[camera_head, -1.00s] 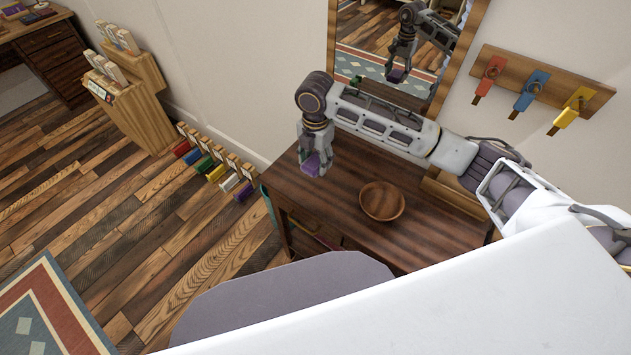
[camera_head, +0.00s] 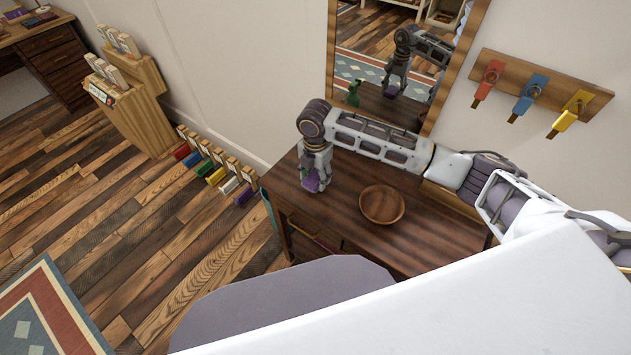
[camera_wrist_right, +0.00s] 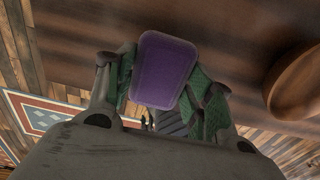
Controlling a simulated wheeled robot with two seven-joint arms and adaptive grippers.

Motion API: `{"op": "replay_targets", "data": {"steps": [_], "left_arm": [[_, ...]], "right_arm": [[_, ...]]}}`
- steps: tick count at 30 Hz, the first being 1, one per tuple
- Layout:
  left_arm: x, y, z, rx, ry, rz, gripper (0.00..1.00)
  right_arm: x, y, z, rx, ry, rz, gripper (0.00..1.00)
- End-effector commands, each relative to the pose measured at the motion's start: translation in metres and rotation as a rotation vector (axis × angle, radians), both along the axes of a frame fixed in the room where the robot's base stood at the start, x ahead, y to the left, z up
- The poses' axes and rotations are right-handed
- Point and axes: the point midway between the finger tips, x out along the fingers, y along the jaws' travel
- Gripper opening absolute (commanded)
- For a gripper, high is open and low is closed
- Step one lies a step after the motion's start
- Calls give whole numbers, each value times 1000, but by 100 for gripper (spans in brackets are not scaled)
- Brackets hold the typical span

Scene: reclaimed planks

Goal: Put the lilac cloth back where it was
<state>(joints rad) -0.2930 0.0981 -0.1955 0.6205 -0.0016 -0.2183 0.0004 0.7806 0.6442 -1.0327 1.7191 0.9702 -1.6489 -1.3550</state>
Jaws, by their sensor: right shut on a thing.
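The lilac cloth (camera_head: 312,183) is a small purple folded piece held in my right gripper (camera_head: 314,176). In the right wrist view the cloth (camera_wrist_right: 164,70) sits as a rounded rectangle between the two green-padded fingers (camera_wrist_right: 165,88). My right gripper is shut on it and points down over the left part of the dark wooden table (camera_head: 335,215). I cannot tell whether the cloth touches the tabletop. My left gripper is not in view.
A round wooden bowl (camera_head: 382,205) stands on the table, right of the gripper. A mirror (camera_head: 330,100) stands behind the table.

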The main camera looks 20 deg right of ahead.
Motion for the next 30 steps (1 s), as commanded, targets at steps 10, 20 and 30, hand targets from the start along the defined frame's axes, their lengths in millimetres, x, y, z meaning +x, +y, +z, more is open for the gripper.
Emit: {"op": "replay_targets", "data": {"steps": [10, 20, 30], "left_arm": [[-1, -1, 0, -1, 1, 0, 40], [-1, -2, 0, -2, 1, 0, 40], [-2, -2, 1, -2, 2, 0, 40]], "right_arm": [[0, 0, -31, 0, 0, -1, 30], [0, 0, -32, -1, 1, 0, 30], [0, 0, -34, -1, 1, -1, 74]]}}
